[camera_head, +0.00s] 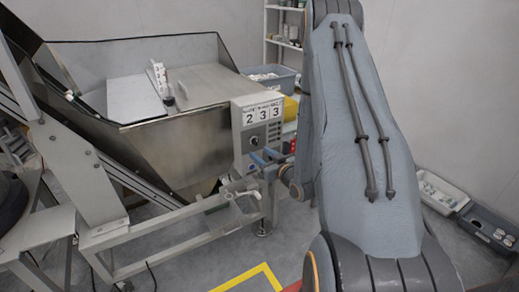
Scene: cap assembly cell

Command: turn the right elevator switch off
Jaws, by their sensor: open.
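A grey control box (236,144) is fixed at the front right corner of a metal elevator hopper (185,145). Its face carries the digits 2 3 3 and a dark round knob (254,141) below them. I cannot tell which way the knob is turned. My gripper (263,157) is open, just below and slightly right of the knob, in front of the box's lower part. At this size I cannot tell whether it touches the box. My arm covers the area right of the box.
A metal frame (190,214) stands under the hopper. A white shelf (272,22) and a grey bin (269,77) are behind. Grey trays (489,232) with small parts lie on the floor at right. Yellow tape (246,279) marks open floor in front.

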